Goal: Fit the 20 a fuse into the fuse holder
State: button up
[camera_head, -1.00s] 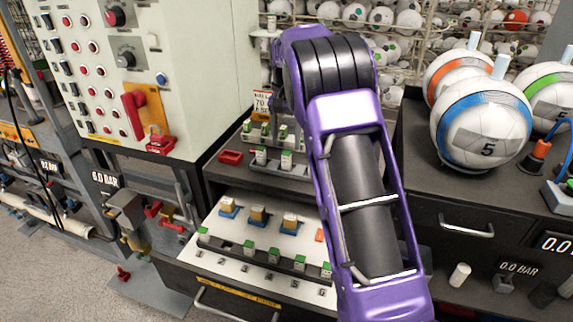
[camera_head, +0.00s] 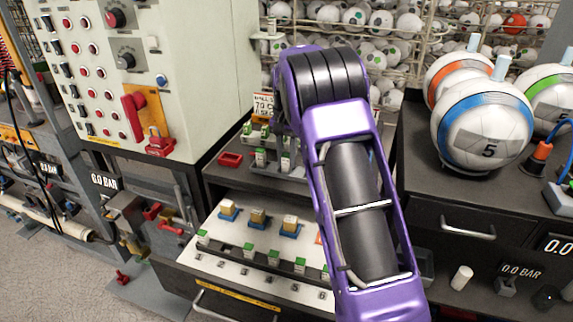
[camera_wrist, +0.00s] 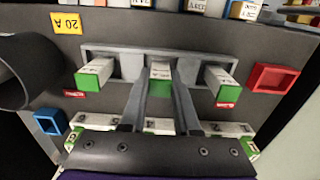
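In the wrist view, a grey rack (camera_wrist: 130,52) holds three white fuses with green ends. The middle fuse (camera_wrist: 160,77) stands between the fingers of my gripper (camera_wrist: 161,90). The fingers are apart on either side of it, and no firm contact shows. The left fuse (camera_wrist: 94,73) and right fuse (camera_wrist: 220,82) stand clear of the fingers. A yellow 20 A label (camera_wrist: 67,22) lies beyond the rack's left end. I cannot tell which part is the fuse holder.
A red tray (camera_wrist: 273,78) and a blue tray (camera_wrist: 50,122) flank the rack. Another fuse row (camera_wrist: 220,129) lies by my gripper's base. In the head view, a sloped white panel (camera_head: 215,250) carries blue-based blocks (camera_head: 257,218). A control cabinet (camera_head: 195,60) rises left; balls (camera_head: 483,127) stand right.

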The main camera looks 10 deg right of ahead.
aim_at(286, 155)
grip_shut()
jog(key=shift+r, duration=0.15)
notch_tip(286, 155, up, 10)
jog(key=shift+a+f+p, duration=0.1)
jog(key=shift+f+p, duration=0.1)
jog(key=shift+p, duration=0.55)
jog(key=s+a+f+b, duration=0.2)
jog(key=s+a+f, duration=0.5)
jog(key=a, duration=0.2)
jog(key=s+a+f+b, duration=0.2)
jog(key=s+a+f, duration=0.45)
jog(key=a, duration=0.35)
jog(key=f, duration=0.2)
jog(key=f+b, duration=0.1)
jog(key=f, duration=0.1)
jog(key=s+f, duration=0.1)
jog(key=f, duration=0.1)
jog(key=shift+f+b, duration=0.5)
jog(key=shift+f, duration=1.6)
